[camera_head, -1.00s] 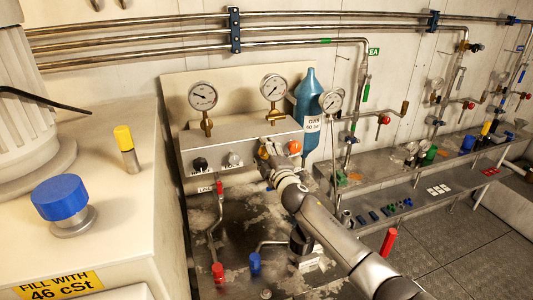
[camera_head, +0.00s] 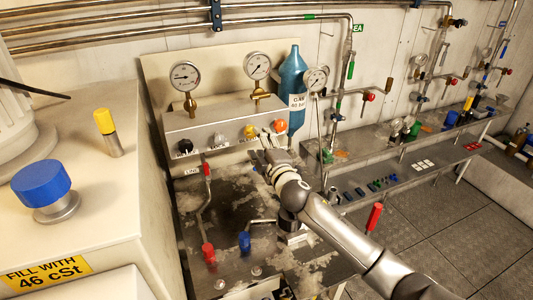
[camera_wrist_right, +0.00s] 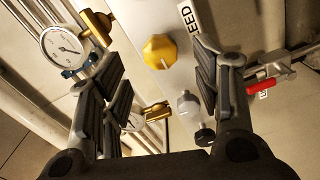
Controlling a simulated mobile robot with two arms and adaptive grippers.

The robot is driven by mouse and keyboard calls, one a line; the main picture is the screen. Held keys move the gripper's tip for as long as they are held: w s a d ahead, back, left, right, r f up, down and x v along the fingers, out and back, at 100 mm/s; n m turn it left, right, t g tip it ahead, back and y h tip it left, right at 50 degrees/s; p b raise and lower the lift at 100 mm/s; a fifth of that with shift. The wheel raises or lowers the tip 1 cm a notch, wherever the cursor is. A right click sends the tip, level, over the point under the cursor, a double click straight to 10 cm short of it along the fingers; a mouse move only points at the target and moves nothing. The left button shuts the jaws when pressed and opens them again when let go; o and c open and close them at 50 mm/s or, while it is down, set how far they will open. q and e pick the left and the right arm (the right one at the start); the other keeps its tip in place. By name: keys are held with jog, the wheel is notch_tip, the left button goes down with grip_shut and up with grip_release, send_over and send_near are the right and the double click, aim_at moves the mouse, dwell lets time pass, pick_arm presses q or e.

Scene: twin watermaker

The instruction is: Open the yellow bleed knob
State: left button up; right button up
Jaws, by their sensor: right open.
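The yellow bleed knob (camera_head: 250,131) sits on the front of the grey panel box, between a pale grey knob (camera_head: 220,140) and an orange-red knob (camera_head: 280,126). In the right wrist view the yellow knob (camera_wrist_right: 160,51) is faceted, beside a label ending in "EED" (camera_wrist_right: 189,17). My right gripper (camera_head: 267,141) is just below and right of the yellow knob in the head view. In the wrist view its fingers are spread wide, one on each side of the knob, with nothing between them touching it. My left gripper is not in view.
Two gauges (camera_head: 185,76) stand on the panel box (camera_head: 205,122). A black knob (camera_head: 184,147) is at its left end. A blue bottle (camera_head: 293,85) stands right of it. Red (camera_head: 208,252) and blue (camera_head: 245,242) valve handles are below. A red-handled valve (camera_wrist_right: 262,86) shows in the wrist view.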

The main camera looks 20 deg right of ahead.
jog(key=shift+s+d, duration=0.1)
jog(key=shift+s, duration=2.25)
jog(key=s+a+f+m+g+h, duration=0.15)
jog(key=s+f+m+g, duration=0.65)
jog(key=s+f, duration=0.95)
jog(key=s+a+f+m+g+y, duration=0.2)
jog(key=s+m+g, duration=0.45)
jog(key=s, duration=1.75)
notch_tip(320, 180, down, 30)
jog(key=r+n+g+b, duration=0.1)
jog(key=b, duration=0.2)
jog(key=s+d+f+b, duration=0.1)
jog(key=s+f, duration=0.7)
jog(key=f, duration=0.2)
jog(key=s+d+f+g+h+b, duration=0.1)
jog(key=s+d+f, duration=0.1)
jog(key=s+f, duration=0.7)
jog(key=shift+s+d+f, duration=0.15)
jog(key=shift+d+f, duration=0.1)
jog(key=shift+f, duration=0.1)
